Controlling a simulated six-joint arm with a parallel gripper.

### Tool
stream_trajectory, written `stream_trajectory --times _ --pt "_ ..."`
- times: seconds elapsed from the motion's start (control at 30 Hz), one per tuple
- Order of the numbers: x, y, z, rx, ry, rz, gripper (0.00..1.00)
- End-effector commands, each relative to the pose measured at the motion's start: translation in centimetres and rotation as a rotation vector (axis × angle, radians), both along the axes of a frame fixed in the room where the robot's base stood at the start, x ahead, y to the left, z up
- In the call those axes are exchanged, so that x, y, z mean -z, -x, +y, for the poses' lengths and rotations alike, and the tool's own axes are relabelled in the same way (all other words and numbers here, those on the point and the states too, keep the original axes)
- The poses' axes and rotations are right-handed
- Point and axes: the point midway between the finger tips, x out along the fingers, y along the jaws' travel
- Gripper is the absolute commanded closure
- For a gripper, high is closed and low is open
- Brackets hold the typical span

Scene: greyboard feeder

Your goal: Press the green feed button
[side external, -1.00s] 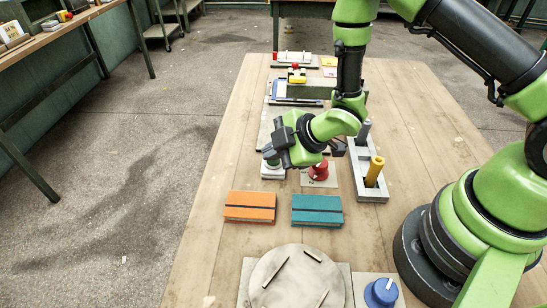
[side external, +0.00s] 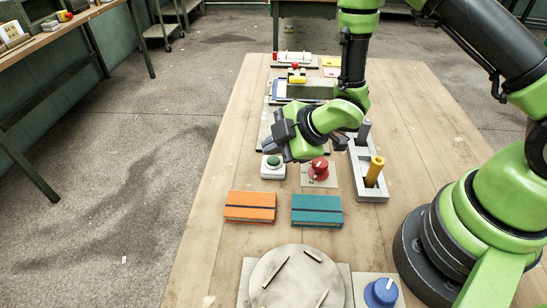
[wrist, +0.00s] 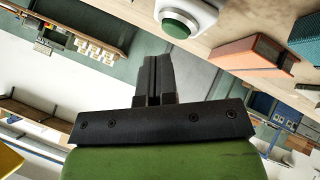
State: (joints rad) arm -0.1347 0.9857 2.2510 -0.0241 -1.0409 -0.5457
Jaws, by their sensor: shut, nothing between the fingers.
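The green feed button (side external: 273,161) sits on a small white base on the table, left of the red knob. It also shows in the wrist view (wrist: 181,24) at the top, its green cap in a white housing. My gripper (side external: 273,136) is above and just behind the button in the side view, apart from it. In the wrist view my gripper's fingers (wrist: 154,70) are closed together with nothing between them, and a gap shows between them and the button.
A red knob (side external: 318,168) stands right of the button. A grey holder (side external: 371,188) with a yellow handle (side external: 374,171) is at the right. A round plate (side external: 297,278) and blue knob (side external: 381,291) are nearer.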

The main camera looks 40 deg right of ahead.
Motion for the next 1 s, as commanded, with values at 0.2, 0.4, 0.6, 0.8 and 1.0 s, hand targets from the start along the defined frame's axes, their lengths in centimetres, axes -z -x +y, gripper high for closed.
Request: stream_trajectory --times 0.2,0.4,0.6,0.8,1.0 --pt "-0.5 -0.1 0.0 0.0 -0.001 -0.001 1.0" --pt "-2.6 0.0 0.0 0.0 -0.001 -0.004 1.0" --pt "-4.4 -0.1 0.0 0.001 -0.001 -0.003 1.0" --pt "-5.0 0.0 0.0 0.0 0.0 0.0 1.0" --pt "-5.0 0.0 0.0 0.0 0.0 0.0 1.0"
